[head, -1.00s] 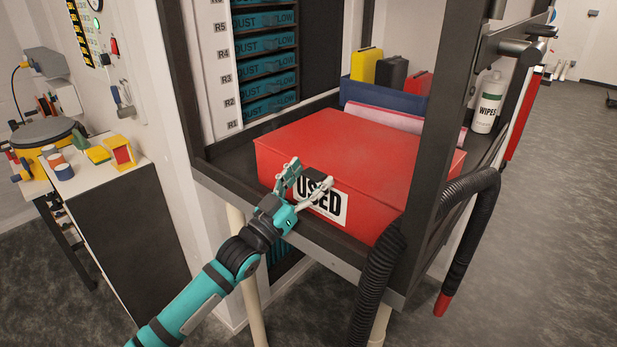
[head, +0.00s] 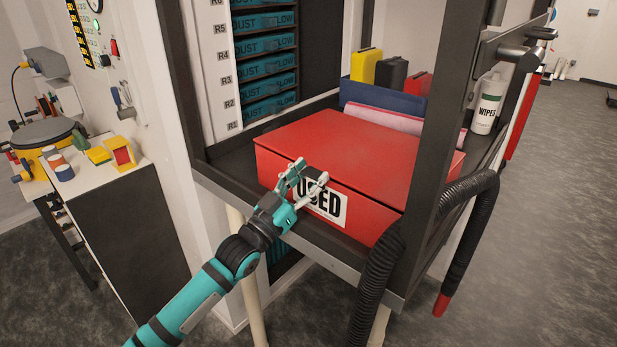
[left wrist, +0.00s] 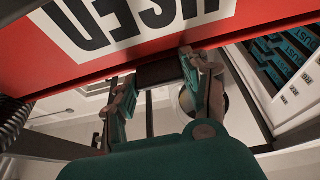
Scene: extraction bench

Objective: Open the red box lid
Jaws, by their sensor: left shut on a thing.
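The red box (head: 374,226) stands on the dark shelf, with a white "USED" label on its front. Its flat red lid (head: 350,147) lies down over the top, with no gap that I can make out. My left gripper (head: 309,172) is at the box's upper front edge, above and partly over the label. In the left wrist view, its fingers (left wrist: 160,75) flank a dark front handle (left wrist: 164,72) below the red face. The gripper is shut on this handle; the fingers hide it in the head view. My right gripper is out of view.
The shelf's dark right post (head: 435,145) and a black hose (head: 376,285) stand close to the box's right. A blue bin (head: 383,100) with cases and a wipes bottle (head: 487,103) sit behind. Above the lid is clear room.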

